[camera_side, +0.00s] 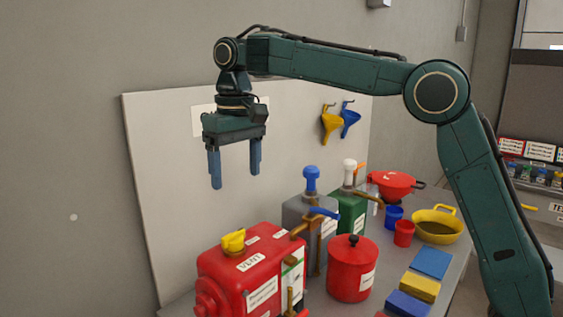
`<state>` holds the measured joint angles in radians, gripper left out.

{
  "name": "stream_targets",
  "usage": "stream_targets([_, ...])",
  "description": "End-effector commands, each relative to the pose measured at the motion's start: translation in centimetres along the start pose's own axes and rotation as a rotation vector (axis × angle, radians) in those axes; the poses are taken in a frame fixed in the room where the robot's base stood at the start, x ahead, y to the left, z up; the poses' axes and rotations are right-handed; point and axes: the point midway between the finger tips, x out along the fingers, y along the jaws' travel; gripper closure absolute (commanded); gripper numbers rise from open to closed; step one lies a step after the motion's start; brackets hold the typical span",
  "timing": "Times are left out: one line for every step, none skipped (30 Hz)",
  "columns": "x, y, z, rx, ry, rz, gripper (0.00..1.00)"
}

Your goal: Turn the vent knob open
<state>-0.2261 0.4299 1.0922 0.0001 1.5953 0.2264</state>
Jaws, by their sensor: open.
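The yellow vent knob (233,241) sits on top of the red tank (222,272), beside a white label reading VENT. The tank stands at the front left of the table. My gripper (235,180) points down with its two blue fingers apart and nothing between them. It hangs in the air above the knob, clear of it and of the tank. The knob's exact turn position is too small to tell.
A red lidded pot (352,270), a grey box with a blue knob (311,180) and a green box (348,212) stand right of the tank. Cups, a yellow pan (438,225) and coloured blocks (420,287) lie further right. A white panel (180,190) stands behind.

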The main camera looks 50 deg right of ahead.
Motion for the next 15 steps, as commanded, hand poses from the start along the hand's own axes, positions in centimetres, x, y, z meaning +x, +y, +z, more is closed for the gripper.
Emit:
stream_targets([0.36, -0.37, -0.49, -0.001, -0.008, 0.002, 0.25])
stream_targets([0.46, -0.51, -0.66, -0.001, -0.012, 0.003, 0.25])
stream_targets([0.61, -0.66, -0.87, -0.001, -0.017, 0.004, 0.25])
stream_targets([0.69, -0.75, -1.00, -0.001, -0.019, 0.004, 0.25])
stream_targets([0.74, -0.82, -1.09, -0.001, -0.021, 0.005, 0.25])
stream_targets([0.79, -0.88, -1.17, -0.001, -0.022, 0.005, 0.25])
stream_targets([0.81, -0.91, -1.21, -0.001, -0.023, 0.005, 0.25])
stream_targets([0.83, -0.92, -1.23, -0.001, -0.024, 0.005, 0.25])
stream_targets([0.83, -0.93, -1.24, -0.001, -0.024, 0.006, 0.25])
stream_targets([0.83, -0.93, -1.24, -0.001, -0.024, 0.006, 0.25])
stream_targets([0.83, -0.93, -1.23, -0.001, -0.024, 0.006, 0.25])
stream_targets([0.85, -0.92, -1.22, -0.001, -0.024, 0.006, 0.25])
stream_targets([0.87, -0.92, -1.22, -0.001, -0.024, 0.006, 0.25])
stream_targets([0.91, -0.91, -1.22, -0.001, -0.024, 0.006, 0.25])
stream_targets([0.98, -0.91, -1.21, -0.001, -0.024, 0.006, 0.25])
